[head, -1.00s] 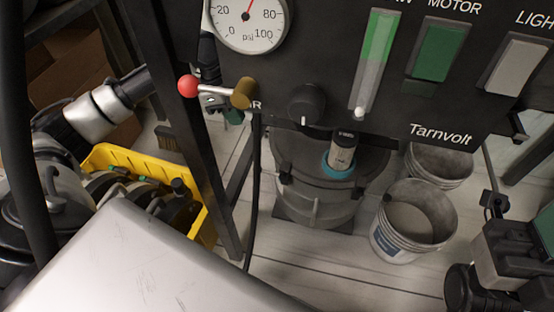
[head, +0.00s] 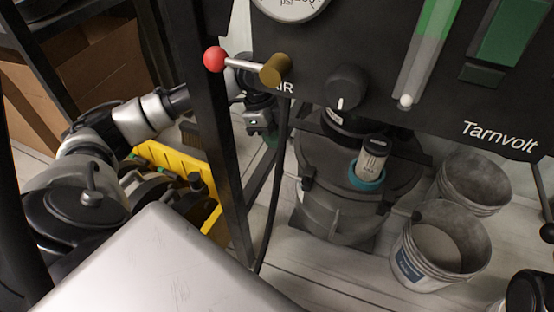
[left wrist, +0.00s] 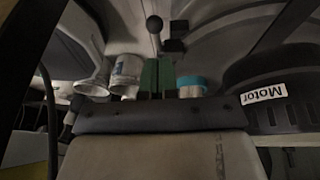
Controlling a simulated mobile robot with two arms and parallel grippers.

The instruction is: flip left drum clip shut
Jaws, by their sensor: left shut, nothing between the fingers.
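The grey drum (head: 340,205) stands on the floor under the panel, with a teal ring (head: 367,178) and a grey cylinder on top. A small dark clip (head: 307,183) sits on its left side; I cannot tell its exact position. My left gripper (head: 270,139) is left of the drum's top, behind the panel's lower left corner, apart from the clip. In the left wrist view its green fingers (left wrist: 157,76) are together and empty. Beyond them a dark knob on a stem (left wrist: 154,24) stands out against a grey surface, possibly part of the clip. My right gripper is out of view.
The control panel (head: 440,120) and a dark frame post (head: 222,130) hang close above and left of the drum. A black hose (head: 272,190) runs down between post and drum. A red-knobbed lever (head: 215,59), yellow bin (head: 180,158) and two buckets (head: 440,250) are around.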

